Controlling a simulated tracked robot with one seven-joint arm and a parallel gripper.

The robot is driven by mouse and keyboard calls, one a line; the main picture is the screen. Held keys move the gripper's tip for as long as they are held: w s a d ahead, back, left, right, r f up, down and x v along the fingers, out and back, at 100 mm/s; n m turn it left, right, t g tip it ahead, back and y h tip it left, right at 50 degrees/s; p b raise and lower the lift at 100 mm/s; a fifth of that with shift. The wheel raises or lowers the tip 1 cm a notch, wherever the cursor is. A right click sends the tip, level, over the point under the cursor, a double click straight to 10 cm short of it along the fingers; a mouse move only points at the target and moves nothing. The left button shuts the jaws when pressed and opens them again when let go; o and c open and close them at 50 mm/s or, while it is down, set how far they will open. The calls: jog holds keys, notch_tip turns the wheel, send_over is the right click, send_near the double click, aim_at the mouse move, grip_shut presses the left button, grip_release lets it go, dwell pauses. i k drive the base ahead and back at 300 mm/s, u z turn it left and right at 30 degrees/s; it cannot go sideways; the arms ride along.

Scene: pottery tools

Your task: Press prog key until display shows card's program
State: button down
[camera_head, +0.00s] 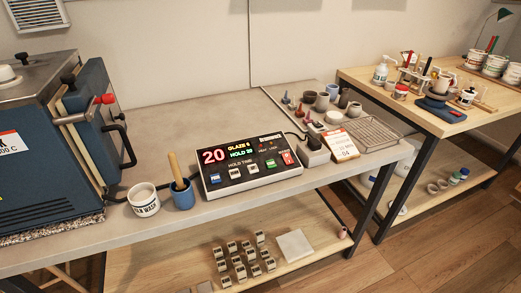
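A kiln controller box (250,172) sits on the grey worktop in the middle of the head view. Its display (214,156) shows a large red 20, with yellow text like GLAZE 6 and green text like HOLD 20 to its right. A blue key (214,179) is at the panel's lower left; its label is too small to read surely. Pale keys, a green key (270,163) and a red switch (287,158) follow to the right. A card (342,145) with an orange top leans right of the box; its lower line seems to read 04. My gripper is out of view.
A blue kiln (40,150) with an open-standing door is at left. A white tub (144,200) and blue cup (182,195) with a wooden handle stand close left of the controller. A wire rack (370,132) and small pots are at right. The worktop behind the controller is clear.

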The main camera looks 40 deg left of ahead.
aim_at(216, 178)
jog(key=z, duration=0.1)
jog(key=i, duration=0.65)
jog(key=u, duration=2.75)
jog(key=i, duration=0.6)
jog(key=z, duration=0.2)
jog(key=k, duration=0.6)
jog(key=u, duration=0.1)
